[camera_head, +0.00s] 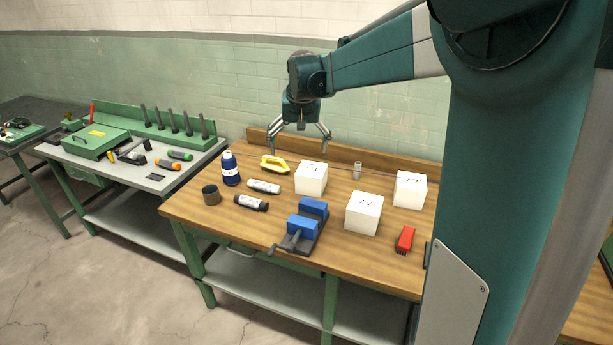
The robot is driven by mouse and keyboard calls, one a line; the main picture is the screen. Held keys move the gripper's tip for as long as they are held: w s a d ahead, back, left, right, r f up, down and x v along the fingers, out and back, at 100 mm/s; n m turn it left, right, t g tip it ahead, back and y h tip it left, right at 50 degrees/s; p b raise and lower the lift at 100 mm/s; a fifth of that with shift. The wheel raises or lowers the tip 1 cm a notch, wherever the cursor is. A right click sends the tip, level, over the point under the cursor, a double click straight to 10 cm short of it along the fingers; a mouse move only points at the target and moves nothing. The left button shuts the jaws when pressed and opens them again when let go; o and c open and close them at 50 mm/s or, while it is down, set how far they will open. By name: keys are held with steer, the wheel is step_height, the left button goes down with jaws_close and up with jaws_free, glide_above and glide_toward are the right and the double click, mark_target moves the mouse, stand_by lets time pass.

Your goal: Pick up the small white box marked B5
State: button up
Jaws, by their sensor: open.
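Three small white boxes stand on the wooden bench (240,290): a left one (311,183), a front one (362,217) and a right one (408,194). Each has dark marks on its top, too small to read, so I cannot tell which is B5. My gripper (299,146) hangs pointing down above the back of the bench, fingers spread and empty. In the picture it is above the left box and apart from it.
A blue vise (304,222) sits at the front. A red object (405,239) is near the right box. My column hides the bench's right side.

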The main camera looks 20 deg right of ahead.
steer(key=w+d+f+m+g+p, duration=0.1)
steer(key=w+d+f, duration=0.3)
steer(key=w, duration=0.3)
steer(key=w+d+f+m+g+p, duration=0.1)
steer(key=w+d+f, duration=0.25)
steer(key=w, duration=0.25)
steer(key=m+g+p, duration=0.1)
steer(key=p, duration=0.1)
glide_above(312, 169)
step_height(312, 169, down, 13)
steer(key=shift+a+r, duration=0.1)
steer(key=shift+a, duration=0.05)
steer(key=shift+w+d+f, duration=0.15)
steer(key=shift+d+f, duration=0.05)
steer(key=shift+f, duration=0.25)
steer(key=shift+f, duration=0.1)
steer(key=shift+f, duration=1.2)
steer(key=shift+f, duration=0.1)
steer(key=shift+f+p, duration=0.45)
steer(key=shift+f, duration=2.05)
